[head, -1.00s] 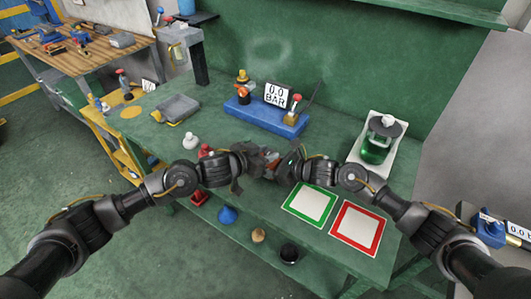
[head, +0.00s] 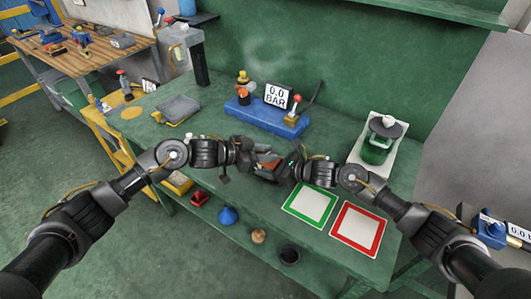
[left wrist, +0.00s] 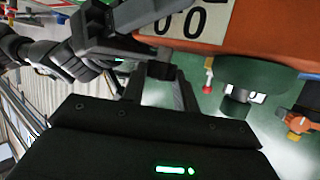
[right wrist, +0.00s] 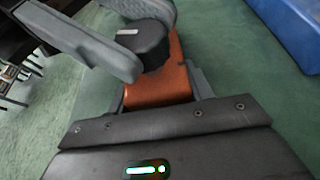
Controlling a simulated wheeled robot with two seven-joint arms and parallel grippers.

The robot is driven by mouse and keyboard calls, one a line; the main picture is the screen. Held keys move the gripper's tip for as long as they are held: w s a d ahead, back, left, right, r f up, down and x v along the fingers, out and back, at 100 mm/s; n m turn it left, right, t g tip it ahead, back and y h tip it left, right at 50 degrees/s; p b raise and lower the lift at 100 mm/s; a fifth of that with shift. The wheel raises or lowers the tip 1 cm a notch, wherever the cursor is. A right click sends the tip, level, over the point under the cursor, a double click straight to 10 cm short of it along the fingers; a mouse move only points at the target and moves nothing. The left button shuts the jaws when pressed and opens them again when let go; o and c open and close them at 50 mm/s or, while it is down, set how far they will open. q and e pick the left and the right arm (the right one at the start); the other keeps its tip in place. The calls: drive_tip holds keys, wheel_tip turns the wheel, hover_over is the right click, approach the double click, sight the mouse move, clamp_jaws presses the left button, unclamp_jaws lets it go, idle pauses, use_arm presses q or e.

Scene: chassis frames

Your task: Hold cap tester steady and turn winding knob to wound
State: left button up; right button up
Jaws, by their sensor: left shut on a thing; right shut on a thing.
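The orange-brown cap tester (head: 268,161) is held between my two grippers above the green bench. In the left wrist view its orange body (left wrist: 270,30) shows a white panel reading "0 0". In the right wrist view a black knob (right wrist: 148,45) with a white mark stands on the orange body. A dark disc with a black stub (left wrist: 240,95) shows below the body in the left wrist view. The knob's setting cannot be read.
A blue test station (head: 262,120) reading 0.0 BAR stands behind the grippers. A green canister (head: 376,148) is on a pale plate to the right. Green-framed (head: 309,205) and red-framed (head: 357,229) squares lie in front. A grey tray (head: 178,108) is at left.

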use_arm(q)
drive_tip(key=shift+w+a+m+g+h, duration=0.15)
drive_tip(key=shift+w+m+g+h, duration=0.15)
drive_tip(key=shift+m+g, duration=0.5)
drive_tip(key=o, duration=1)
drive_tip(key=shift+s+g, duration=0.15)
drive_tip(key=shift+g, duration=0.15)
drive_tip(key=v, duration=1.2)
drive_tip(key=shift+f, duration=0.1)
